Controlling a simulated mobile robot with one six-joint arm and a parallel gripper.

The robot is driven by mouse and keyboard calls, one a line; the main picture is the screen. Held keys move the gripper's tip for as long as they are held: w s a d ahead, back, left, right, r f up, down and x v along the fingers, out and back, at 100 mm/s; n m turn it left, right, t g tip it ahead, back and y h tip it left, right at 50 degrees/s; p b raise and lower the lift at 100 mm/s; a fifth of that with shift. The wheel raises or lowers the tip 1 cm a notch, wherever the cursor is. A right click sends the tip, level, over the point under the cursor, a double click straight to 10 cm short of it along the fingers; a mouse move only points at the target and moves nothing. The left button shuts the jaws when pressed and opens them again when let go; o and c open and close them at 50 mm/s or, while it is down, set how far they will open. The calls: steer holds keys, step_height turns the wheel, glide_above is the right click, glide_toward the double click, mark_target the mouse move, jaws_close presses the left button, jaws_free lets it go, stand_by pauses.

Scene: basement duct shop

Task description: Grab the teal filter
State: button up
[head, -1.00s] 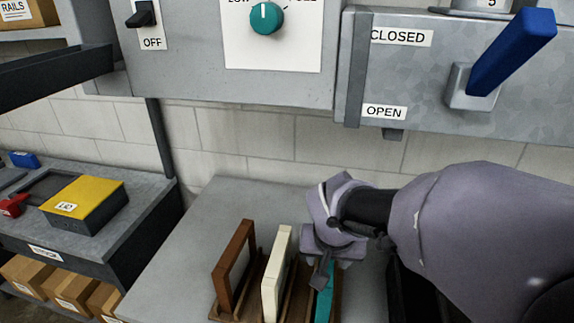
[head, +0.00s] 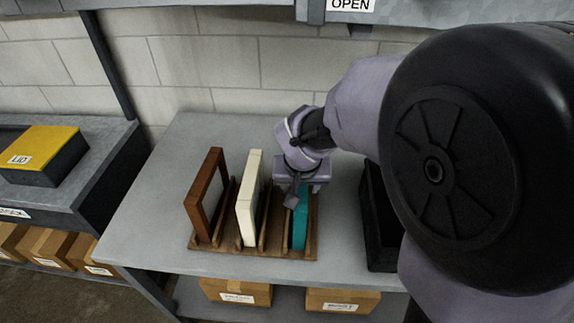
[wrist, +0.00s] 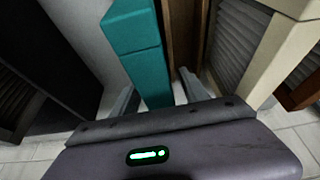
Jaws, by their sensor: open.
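The teal filter (head: 300,222) stands upright in the right slot of a wooden rack (head: 262,252) on the grey bench. My gripper (head: 298,190) is over its top, pointing down, and hides its upper part in the head view. In the wrist view, the teal filter (wrist: 142,55) runs between the two open fingers of my gripper (wrist: 160,98). One finger is on each side of it. I cannot tell whether either finger touches it.
A cream filter (head: 247,200) and a brown-framed filter (head: 206,195) stand in the same rack to the left. A black bin (head: 378,225) is close on the right. A yellow-lidded box (head: 45,150) sits on the left bench. The grey bench (head: 150,215) is bare left of the rack.

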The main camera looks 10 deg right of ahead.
steer(key=shift+f, duration=0.2)
stand_by(0.4)
jaws_close()
